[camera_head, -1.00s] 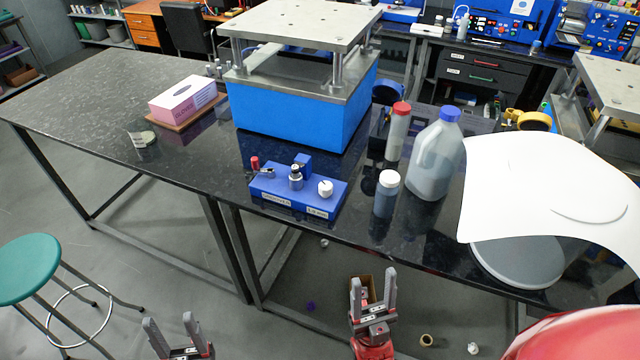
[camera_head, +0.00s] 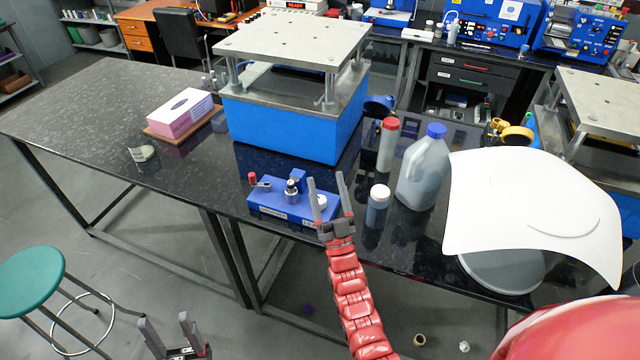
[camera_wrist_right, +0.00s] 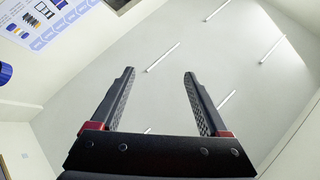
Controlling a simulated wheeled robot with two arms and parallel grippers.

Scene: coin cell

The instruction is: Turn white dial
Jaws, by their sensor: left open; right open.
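The white dial (camera_head: 321,202) sits on the right end of a blue device (camera_head: 266,205) near the front edge of the black table. My right gripper (camera_head: 330,192) is open, its fingers pointing up. In the head view its fingers overlap the dial's place, one crossing in front of the device's right end; whether they touch it I cannot tell. In the right wrist view, the right gripper (camera_wrist_right: 160,100) shows empty open fingers against the ceiling. My left gripper (camera_head: 168,330) is open and empty, low in front of the table.
Right of the device stand a dark bottle with a white cap (camera_head: 377,208), a red-capped bottle (camera_head: 387,147) and a blue-capped jug (camera_head: 423,175). A blue press (camera_head: 290,125) stands behind. A tissue box (camera_head: 180,113) lies left. The table's left part is mostly clear.

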